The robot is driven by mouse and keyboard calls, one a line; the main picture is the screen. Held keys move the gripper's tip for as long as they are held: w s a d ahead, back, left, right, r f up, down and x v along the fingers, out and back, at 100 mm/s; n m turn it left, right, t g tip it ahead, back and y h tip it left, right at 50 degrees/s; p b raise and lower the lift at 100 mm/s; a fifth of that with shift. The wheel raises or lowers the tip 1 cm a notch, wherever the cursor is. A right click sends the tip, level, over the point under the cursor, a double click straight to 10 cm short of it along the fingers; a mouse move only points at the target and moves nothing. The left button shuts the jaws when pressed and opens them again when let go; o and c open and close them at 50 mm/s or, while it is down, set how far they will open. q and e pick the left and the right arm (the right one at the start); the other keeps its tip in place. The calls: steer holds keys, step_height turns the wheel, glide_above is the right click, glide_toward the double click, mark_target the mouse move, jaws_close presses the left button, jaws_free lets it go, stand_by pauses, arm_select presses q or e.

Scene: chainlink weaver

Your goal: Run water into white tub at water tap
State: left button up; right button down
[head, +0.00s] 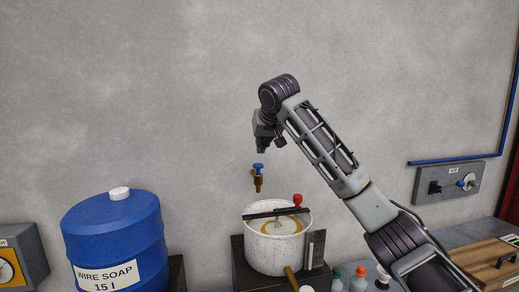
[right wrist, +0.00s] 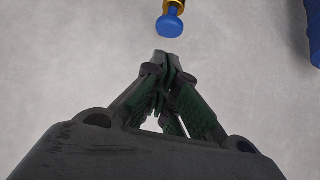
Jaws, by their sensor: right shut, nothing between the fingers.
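The water tap (head: 258,178) is a small brass spout with a blue handle on the grey wall. The white tub (head: 277,250) is speckled and stands below it, with pale liquid or material and a tan ring inside. I see no clear stream between tap and tub. My right gripper (head: 262,146) is shut and empty, pointing down just above the tap's blue handle and apart from it. In the right wrist view, the shut fingertips (right wrist: 166,58) are a short gap from the blue handle (right wrist: 169,26). My left gripper is out of view.
A dark bar (head: 262,213) lies across the tub's rim, and a red knob (head: 297,199) sits near it. The tub stands on a dark block (head: 239,264). A blue wire soap drum (head: 113,235) is at left. Small bottles (head: 359,278) and a wooden case (head: 488,262) are at right.

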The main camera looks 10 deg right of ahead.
steer(key=b+v, duration=0.1)
steer(key=v, duration=0.6)
steer(key=shift+r+b, duration=0.15)
steer(key=shift+b, duration=0.25)
steer(key=shift+s, duration=0.15)
stand_by(0.8)
